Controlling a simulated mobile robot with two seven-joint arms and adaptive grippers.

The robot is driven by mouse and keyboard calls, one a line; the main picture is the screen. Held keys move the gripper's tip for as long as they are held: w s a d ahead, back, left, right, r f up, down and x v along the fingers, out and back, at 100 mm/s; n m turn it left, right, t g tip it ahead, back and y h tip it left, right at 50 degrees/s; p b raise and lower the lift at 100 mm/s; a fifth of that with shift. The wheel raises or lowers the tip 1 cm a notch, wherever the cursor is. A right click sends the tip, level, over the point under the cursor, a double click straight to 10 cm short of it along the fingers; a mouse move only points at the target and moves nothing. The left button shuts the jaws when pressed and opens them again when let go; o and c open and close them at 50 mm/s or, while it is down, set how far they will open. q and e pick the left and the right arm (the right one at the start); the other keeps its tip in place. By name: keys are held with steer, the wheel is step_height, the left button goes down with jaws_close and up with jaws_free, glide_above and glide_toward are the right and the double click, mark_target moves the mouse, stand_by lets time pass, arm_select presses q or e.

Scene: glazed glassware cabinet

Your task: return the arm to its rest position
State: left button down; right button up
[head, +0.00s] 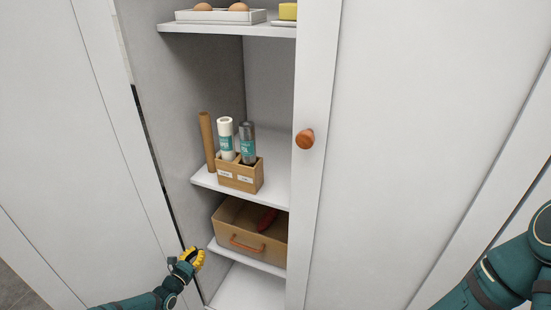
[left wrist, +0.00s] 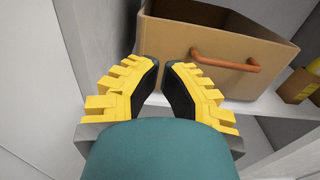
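My left gripper (head: 193,258) is low at the left side of the cabinet opening, in front of and left of the brown box on the lower shelf. In the left wrist view its yellow fingers with black pads (left wrist: 163,66) are apart, with nothing between them. The left arm (head: 150,300) reaches in from the bottom left of the head view. My right arm (head: 500,270) shows at the lower right; its gripper is out of view.
The brown box (head: 226,238) has an orange handle (left wrist: 225,61) and a red object (head: 267,219) inside. A white door (head: 420,130) with a round wooden knob (head: 305,139) stands right.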

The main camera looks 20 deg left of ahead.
arm_select(q)
steer(key=s+d+r+m+g+h, duration=0.1)
steer(key=d+m+g+h, duration=0.5)
steer(key=d, duration=0.8)
steer(key=s+d+r+m+g+h, duration=0.1)
steer(key=d+m+g+h, duration=0.3)
steer(key=d+m, duration=0.7)
steer(key=s+d+m+g+y, duration=0.3)
steer(key=s+d+m+g, duration=0.3)
steer(key=s+d, duration=0.45)
steer(key=s+d+r+m+y, duration=0.1)
steer(key=s+r+m+y, duration=0.3)
steer(key=s+r+m, duration=0.4)
steer(key=shift+s+d+r+m+y, duration=0.15)
steer(key=shift+s+m+y, duration=0.4)
steer(key=shift+m, duration=0.65)
steer(key=shift+s, duration=0.1)
steer(key=shift+s, duration=0.1)
